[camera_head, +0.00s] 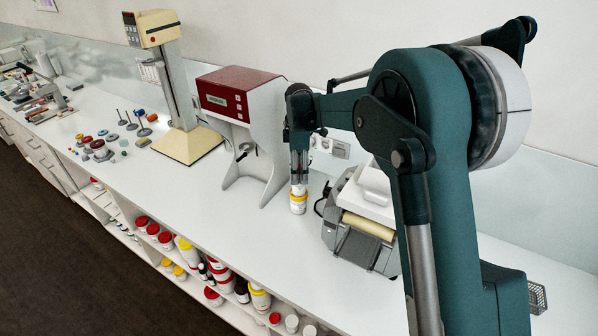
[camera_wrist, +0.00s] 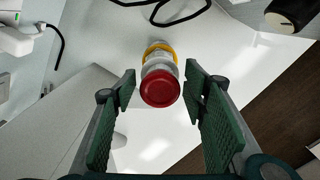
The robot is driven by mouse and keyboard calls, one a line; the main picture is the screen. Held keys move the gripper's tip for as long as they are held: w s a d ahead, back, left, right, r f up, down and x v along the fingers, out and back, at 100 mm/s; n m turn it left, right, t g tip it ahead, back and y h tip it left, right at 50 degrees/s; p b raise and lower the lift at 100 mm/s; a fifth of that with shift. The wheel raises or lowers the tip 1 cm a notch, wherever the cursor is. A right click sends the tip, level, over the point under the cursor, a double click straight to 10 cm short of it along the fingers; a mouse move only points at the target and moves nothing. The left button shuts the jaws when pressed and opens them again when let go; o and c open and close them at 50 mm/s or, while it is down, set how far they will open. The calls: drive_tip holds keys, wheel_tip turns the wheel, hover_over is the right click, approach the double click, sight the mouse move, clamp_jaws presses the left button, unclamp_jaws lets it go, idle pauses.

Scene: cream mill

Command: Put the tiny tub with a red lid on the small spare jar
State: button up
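The tiny tub with a red lid (camera_wrist: 161,88) is in the middle of the wrist view, its lid facing the camera. Its pale body appears to stand directly on a white jar with a yellow rim (camera_wrist: 160,51), which I take as the small spare jar. In the head view the white and yellow jar (camera_head: 298,204) stands upright on the white counter, below my gripper (camera_head: 299,180). In the wrist view my gripper (camera_wrist: 162,84) is open, with green-padded fingers either side of the tub and gaps on both sides.
A red and white machine (camera_head: 240,105) stands left of the jar. A grey and white roller machine (camera_head: 362,220) stands close on its right. A black cable (camera_wrist: 168,12) lies near the jar. The counter's front edge drops to shelves with several jars (camera_head: 190,252).

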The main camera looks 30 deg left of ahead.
drive_tip(key=shift+r, duration=0.15)
wheel_tip(320, 180, up, 12)
idle(0.9)
idle(0.6)
drive_tip(key=s+d+r+m+t, duration=0.15)
drive_tip(key=d+r+m, duration=0.25)
drive_tip(key=d, duration=0.9)
drive_tip(key=s+d+r+m+t+y, duration=0.15)
drive_tip(key=d+r+m, duration=0.3)
drive_tip(key=d, duration=0.85)
drive_tip(key=s+d+r+m, duration=0.25)
drive_tip(key=d+r, duration=0.25)
drive_tip(key=d, duration=0.9)
drive_tip(key=s+d+f+m+t, duration=0.2)
drive_tip(key=s+d+m, duration=0.65)
drive_tip(key=d, duration=0.75)
drive_tip(key=s+d+f+m+t+h, duration=0.1)
drive_tip(key=s+d+f+m+t, duration=0.1)
drive_tip(key=s+d+f+m, duration=0.3)
drive_tip(key=s+d+f, duration=0.3)
drive_tip(key=s+d, duration=0.3)
drive_tip(key=s, duration=0.4)
drive_tip(key=shift+s+d, duration=0.2)
drive_tip(key=shift+d, duration=0.2)
